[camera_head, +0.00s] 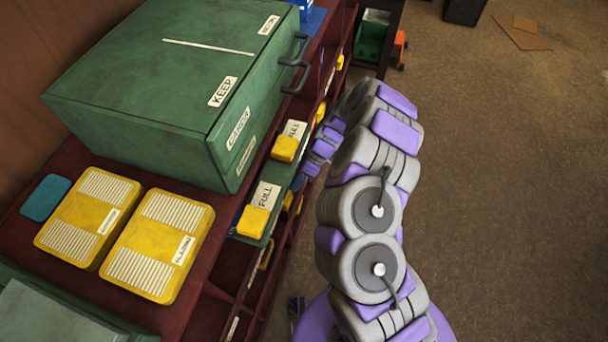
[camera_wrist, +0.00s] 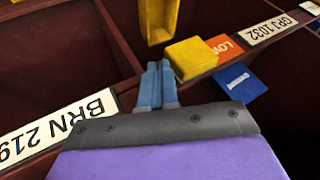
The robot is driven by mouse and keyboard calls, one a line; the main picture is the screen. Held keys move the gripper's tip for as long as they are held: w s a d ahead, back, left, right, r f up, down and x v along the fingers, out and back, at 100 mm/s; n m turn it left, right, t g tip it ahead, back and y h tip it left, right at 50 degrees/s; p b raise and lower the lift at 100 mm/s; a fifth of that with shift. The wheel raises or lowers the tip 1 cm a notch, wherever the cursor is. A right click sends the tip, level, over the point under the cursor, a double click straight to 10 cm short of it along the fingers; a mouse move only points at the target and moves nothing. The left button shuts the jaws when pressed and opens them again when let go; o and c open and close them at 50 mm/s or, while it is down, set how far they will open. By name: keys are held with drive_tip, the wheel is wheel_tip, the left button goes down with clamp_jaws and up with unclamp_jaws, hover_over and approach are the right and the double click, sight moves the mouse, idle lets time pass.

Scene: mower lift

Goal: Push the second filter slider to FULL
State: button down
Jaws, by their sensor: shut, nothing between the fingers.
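The nearer knob (camera_head: 253,222) sits beside a label reading FULL (camera_head: 266,195). The farther knob (camera_head: 285,148) sits beside a partly covered label ending in ULL (camera_head: 295,129). I cannot tell which is the second slider. My gripper (camera_wrist: 157,84) is shut and empty in the wrist view. Its blue-grey fingertips are just left of a yellow block (camera_wrist: 190,58) beside an orange label starting LO (camera_wrist: 223,44). I cannot tell whether they touch. In the head view my fingertips are hidden.
A green cabinet (camera_head: 150,90) labelled KEEP stands on the red-brown shelf. Two yellow cases (camera_head: 90,215) (camera_head: 158,245) lie in front of it. The wrist view shows shelf dividers, a blue block (camera_wrist: 241,83) and plates BRN 219 (camera_wrist: 60,125) and GPJ 1032 (camera_wrist: 265,30). Floor (camera_head: 510,200) at right is open.

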sight(287, 207)
drive_tip(key=s, duration=0.1)
drive_tip(key=s+a, duration=0.1)
drive_tip(key=s, duration=0.3)
drive_tip(key=shift+s+a+b, duration=0.2)
drive_tip(key=shift+a+b, duration=0.2)
drive_tip(key=shift+s, duration=0.8)
drive_tip(key=shift+a, duration=0.15)
